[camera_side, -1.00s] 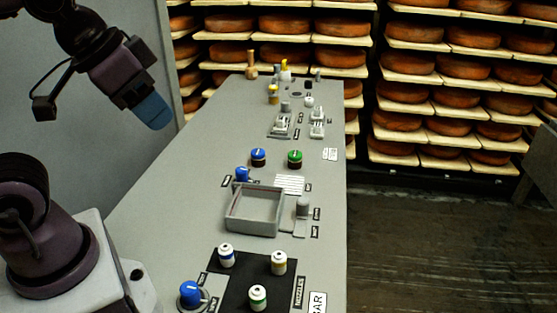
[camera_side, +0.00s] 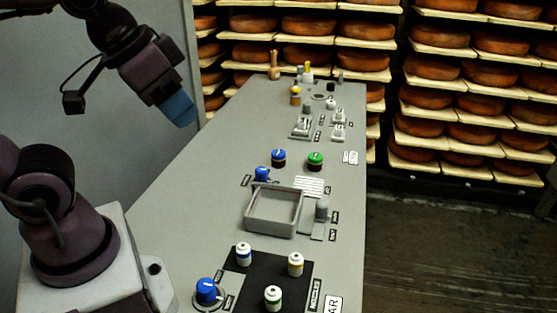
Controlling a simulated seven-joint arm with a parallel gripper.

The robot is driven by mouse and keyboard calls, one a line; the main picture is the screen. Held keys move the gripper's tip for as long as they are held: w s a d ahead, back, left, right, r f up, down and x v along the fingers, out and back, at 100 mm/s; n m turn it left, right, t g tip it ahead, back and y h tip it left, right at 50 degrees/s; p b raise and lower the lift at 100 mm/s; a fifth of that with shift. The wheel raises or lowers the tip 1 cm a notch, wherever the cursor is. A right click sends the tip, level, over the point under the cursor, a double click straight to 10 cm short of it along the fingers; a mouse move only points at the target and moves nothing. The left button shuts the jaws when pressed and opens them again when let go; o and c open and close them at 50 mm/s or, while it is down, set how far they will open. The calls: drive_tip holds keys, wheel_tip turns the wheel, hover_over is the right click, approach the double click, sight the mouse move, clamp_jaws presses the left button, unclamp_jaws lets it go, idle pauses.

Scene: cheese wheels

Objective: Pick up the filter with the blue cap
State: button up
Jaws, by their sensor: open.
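The filter with the blue cap (camera_side: 278,157) is a short dark cylinder standing upright near the middle of the grey table. A similar one with a green cap (camera_side: 315,161) stands just to its right, apart from it. My gripper (camera_side: 178,109), with blue fingers, hangs in the air to the upper left, well away from the filter. It is open, with nothing seen in it; the gap between its fingers is hard to make out from this side.
A blue knob (camera_side: 262,174) and a grey open tray (camera_side: 272,229) lie in front of the filters. Small fittings (camera_side: 302,127) stand farther back. Cheese shelves (camera_side: 470,70) are behind. The table's left side is clear.

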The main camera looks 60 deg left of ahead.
drive_tip(key=shift+o, duration=0.2)
drive_tip(key=o, duration=0.6)
